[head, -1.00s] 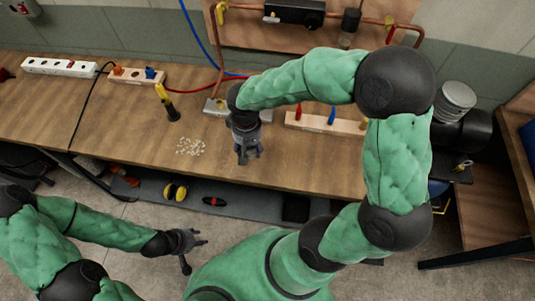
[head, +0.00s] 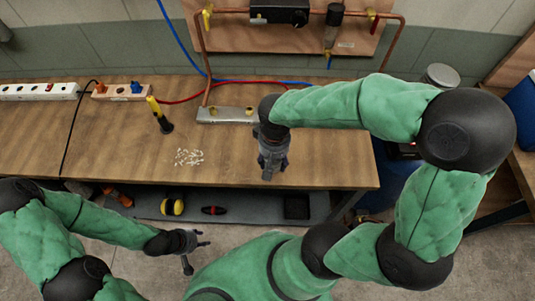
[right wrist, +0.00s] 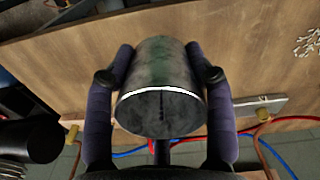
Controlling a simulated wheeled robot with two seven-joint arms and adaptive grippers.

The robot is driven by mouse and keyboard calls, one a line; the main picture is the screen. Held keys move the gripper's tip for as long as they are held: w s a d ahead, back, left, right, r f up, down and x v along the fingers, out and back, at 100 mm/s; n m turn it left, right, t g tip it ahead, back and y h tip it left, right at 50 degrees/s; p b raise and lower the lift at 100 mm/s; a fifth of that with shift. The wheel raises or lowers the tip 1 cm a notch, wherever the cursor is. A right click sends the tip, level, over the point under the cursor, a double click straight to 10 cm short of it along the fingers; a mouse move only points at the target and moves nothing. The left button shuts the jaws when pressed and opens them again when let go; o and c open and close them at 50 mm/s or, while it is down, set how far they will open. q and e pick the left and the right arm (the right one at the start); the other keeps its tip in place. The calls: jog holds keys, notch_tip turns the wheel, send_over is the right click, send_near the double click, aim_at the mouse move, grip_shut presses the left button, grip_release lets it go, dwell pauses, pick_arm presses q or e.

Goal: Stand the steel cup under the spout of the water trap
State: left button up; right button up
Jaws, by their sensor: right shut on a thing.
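The steel cup (right wrist: 160,70) is between the two fingers of my right gripper (head: 271,172) in the right wrist view. That gripper is shut on it. In the head view the gripper is over the front half of the workbench, and the cup is mostly hidden by it. The water trap (head: 334,22) is a dark cylinder on the copper pipe at the back wall, with a small yellow-brown fitting below. My right gripper is in front of it and to its left, apart from it. My left gripper (head: 195,243) is open and empty in front of the bench.
White pellets (head: 188,157) lie on the workbench (head: 110,160). A yellow-handled tool (head: 158,114) stands behind them. A metal block (head: 226,115) and a wooden block (head: 121,91) sit further back. Bare bench top lies right of my right gripper. Red and blue hoses run along the back.

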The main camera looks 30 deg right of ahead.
jog(key=w+f, duration=0.2)
jog(key=w+d+f+b, duration=0.1)
jog(key=w+f, duration=0.1)
jog(key=w, duration=0.1)
jog(key=w+d+f+b, duration=0.1)
jog(key=w+f, duration=0.1)
jog(key=shift+w+d+f, duration=0.15)
jog(key=shift+w+f, duration=0.05)
jog(key=shift+f, duration=0.1)
jog(key=shift+w+d+f+b, duration=0.1)
jog(key=shift+w+f+b, duration=0.15)
jog(key=shift+f, duration=0.75)
jog(key=shift+w+f+b, duration=0.15)
jog(key=shift+f+b, duration=0.15)
jog(key=shift+f, duration=0.65)
jog(key=shift+f, duration=0.15)
jog(key=o, duration=0.8)
jog(key=shift+f, duration=0.1)
jog(key=o, duration=0.5)
